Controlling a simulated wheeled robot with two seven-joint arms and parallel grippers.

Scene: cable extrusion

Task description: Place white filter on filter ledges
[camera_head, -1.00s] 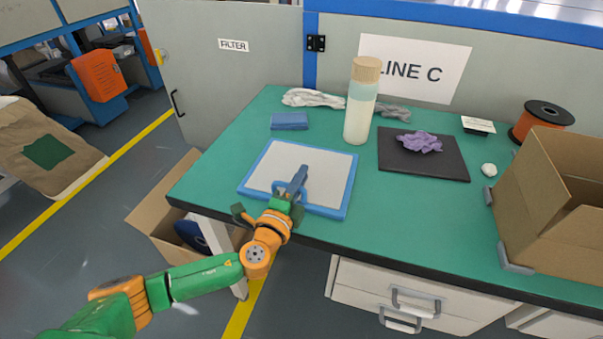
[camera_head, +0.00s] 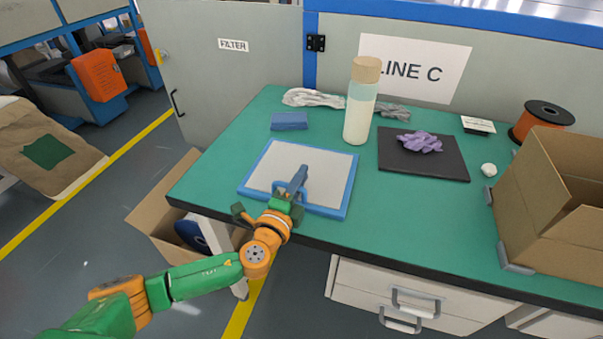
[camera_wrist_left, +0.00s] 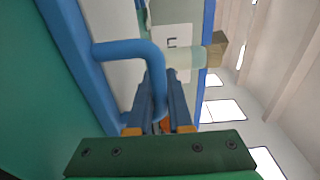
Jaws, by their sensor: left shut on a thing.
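The white filter (camera_head: 322,165) is a flat white panel in a blue frame with a blue handle on its near side. In the head view it appears over the near left part of the green table; I cannot tell whether it rests there or is slightly raised. My left gripper (camera_head: 296,186) is shut on the filter's handle. In the left wrist view the blue handle (camera_wrist_left: 135,48) runs between the two fingers (camera_wrist_left: 158,105), with the filter's blue frame (camera_wrist_left: 75,60) at left. The filter ledges cannot be made out. My right gripper is out of view.
A grey panel door labelled FILTER (camera_head: 233,45) stands behind left. On the table (camera_head: 410,220) are a bottle (camera_head: 360,105), a blue block (camera_head: 289,121), a black mat (camera_head: 440,168) with a purple cloth (camera_head: 419,142), and an open cardboard box (camera_head: 535,215) at right.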

